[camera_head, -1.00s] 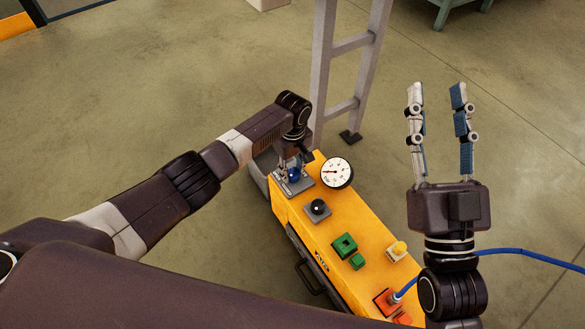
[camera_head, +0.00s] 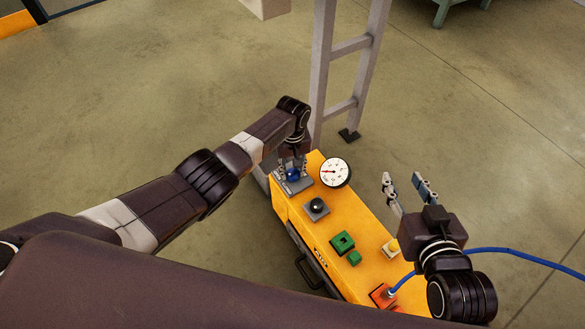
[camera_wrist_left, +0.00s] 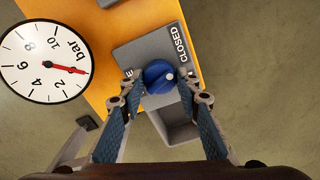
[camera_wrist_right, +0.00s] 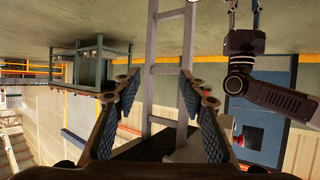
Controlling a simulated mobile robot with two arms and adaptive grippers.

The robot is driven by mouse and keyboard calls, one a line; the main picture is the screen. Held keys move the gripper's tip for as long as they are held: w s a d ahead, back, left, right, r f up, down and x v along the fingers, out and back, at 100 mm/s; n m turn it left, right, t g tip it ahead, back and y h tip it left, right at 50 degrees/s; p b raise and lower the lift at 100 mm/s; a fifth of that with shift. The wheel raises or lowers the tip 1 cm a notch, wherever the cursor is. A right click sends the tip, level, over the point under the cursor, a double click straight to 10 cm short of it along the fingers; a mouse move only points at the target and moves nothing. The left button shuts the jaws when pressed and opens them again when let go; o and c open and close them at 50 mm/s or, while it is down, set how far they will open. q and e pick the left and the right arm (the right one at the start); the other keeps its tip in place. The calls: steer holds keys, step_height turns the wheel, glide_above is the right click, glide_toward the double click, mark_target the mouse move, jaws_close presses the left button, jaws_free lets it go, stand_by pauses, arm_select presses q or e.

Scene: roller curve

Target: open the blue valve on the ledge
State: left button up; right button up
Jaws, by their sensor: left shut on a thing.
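The blue valve (camera_head: 292,174) is a round knob on a grey plate (camera_head: 302,186) at the far end of the yellow ledge. The other label is mostly hidden. My left gripper (camera_head: 291,170) points down over the knob and is shut on it, a finger at each side. My right gripper (camera_head: 404,184) is open and empty, above the floor to the right of the ledge.
A gauge marked bar (camera_head: 335,172) stands next to the valve. A black knob (camera_head: 316,206), a green block (camera_head: 342,243), a yellow button (camera_head: 391,248) and an orange socket (camera_head: 383,296) with a blue cable (camera_head: 510,253) follow along the ledge. A grey ladder-like frame (camera_head: 345,45) stands behind.

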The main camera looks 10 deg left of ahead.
mark_target(293, 171)
arm_select(q)
steer(key=m, duration=0.2)
steer(key=shift+m, duration=0.4)
steer(key=m, duration=0.2)
steer(key=shift+m+p, duration=0.3)
steer(key=shift+p, duration=0.1)
steer(key=m, duration=0.2)
steer(key=shift+m, duration=2.6)
arm_select(e)
steer(key=s+d+f+g+h, duration=0.1)
steer(key=s+d+f+g, duration=0.1)
steer(key=s+f+g, duration=0.1)
steer(key=shift+s+f, duration=0.75)
steer(key=shift+f, duration=0.45)
steer(key=shift+s, duration=0.1)
arm_select(q)
steer(key=o, duration=1.2)
steer(key=shift+c, duration=0.2)
steer(key=shift+r, duration=0.15)
step_height(293, 171, up, 12)
